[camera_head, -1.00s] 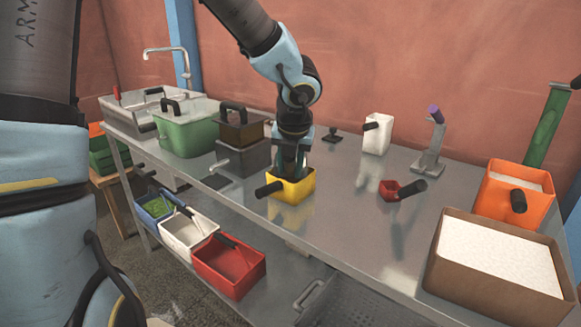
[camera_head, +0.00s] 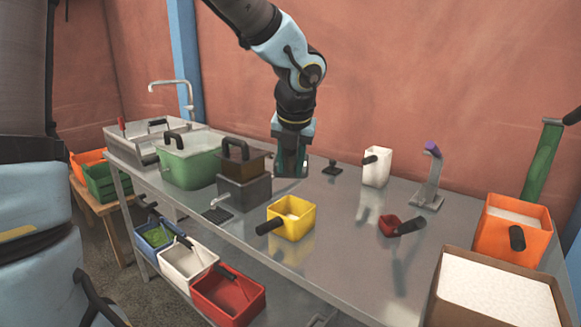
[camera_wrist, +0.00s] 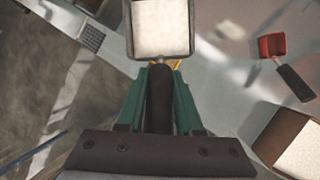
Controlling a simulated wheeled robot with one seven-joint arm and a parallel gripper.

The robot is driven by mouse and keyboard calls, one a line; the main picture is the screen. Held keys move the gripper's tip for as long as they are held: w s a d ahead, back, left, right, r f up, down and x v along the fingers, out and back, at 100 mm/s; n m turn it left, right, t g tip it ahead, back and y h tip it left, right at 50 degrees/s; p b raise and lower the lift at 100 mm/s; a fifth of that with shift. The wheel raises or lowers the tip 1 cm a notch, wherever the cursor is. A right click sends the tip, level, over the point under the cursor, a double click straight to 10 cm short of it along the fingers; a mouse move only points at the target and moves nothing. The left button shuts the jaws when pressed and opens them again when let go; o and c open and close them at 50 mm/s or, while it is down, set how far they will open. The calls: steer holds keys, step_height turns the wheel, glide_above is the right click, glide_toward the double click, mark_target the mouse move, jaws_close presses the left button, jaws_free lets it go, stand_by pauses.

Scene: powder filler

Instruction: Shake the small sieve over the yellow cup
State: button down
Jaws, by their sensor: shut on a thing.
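My gripper (camera_wrist: 158,85) is shut on the black handle of a square, dark-rimmed container, apparently the small sieve (camera_wrist: 160,28). White powder fills it in the wrist view. In the head view my gripper (camera_head: 291,165) shows above and behind the yellow cup in the picture, and the held sieve is hard to make out. The yellow cup (camera_head: 290,224) stands upright on the metal table, with some white powder inside and its black handle toward the left. In the wrist view only yellow bits show beside the handle, below the sieve; the rest is hidden.
A dark box (camera_head: 243,190) and a green pot (camera_head: 187,163) stand left of the cup. A red scoop (camera_head: 388,226), white cup (camera_head: 376,168), orange bin (camera_head: 514,242) and powder-filled brown box (camera_head: 440,300) are to the right. Bare table (camera_head: 345,262) lies between.

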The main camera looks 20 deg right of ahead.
steer(key=shift+f, duration=0.15)
step_height(320, 180, down, 8)
steer(key=b, duration=0.5)
stand_by(1.3)
stand_by(0.3)
steer(key=shift+p, duration=1.15)
